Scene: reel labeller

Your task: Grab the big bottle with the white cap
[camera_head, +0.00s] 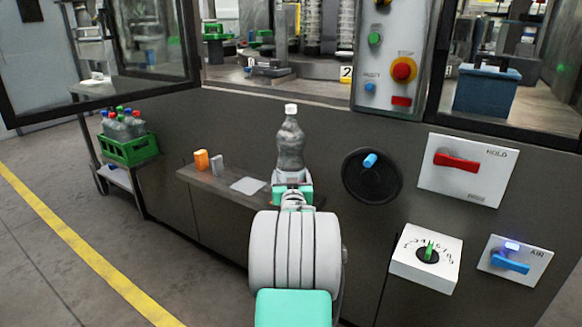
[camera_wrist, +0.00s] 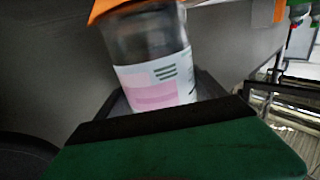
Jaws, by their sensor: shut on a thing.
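The big bottle (camera_head: 291,145) is clear grey with a white cap (camera_head: 291,109). It stands roughly upright at the shelf in the head view, above the end of my arm. My gripper (camera_head: 292,187) is at the lower part of the bottle and shut on it. In the wrist view the bottle (camera_wrist: 148,48) fills the upper middle, slightly tilted in the picture, with a white and pink label (camera_wrist: 155,85). My arm hides the bottle's base in the head view.
The narrow shelf (camera_head: 222,181) holds an orange item (camera_head: 201,160), a small grey item (camera_head: 217,165) and a flat pale piece (camera_head: 248,186). A green crate (camera_head: 130,149) of bottles stands left. A black handwheel (camera_head: 372,176) and the red HOLD lever (camera_head: 456,162) are right of the bottle.

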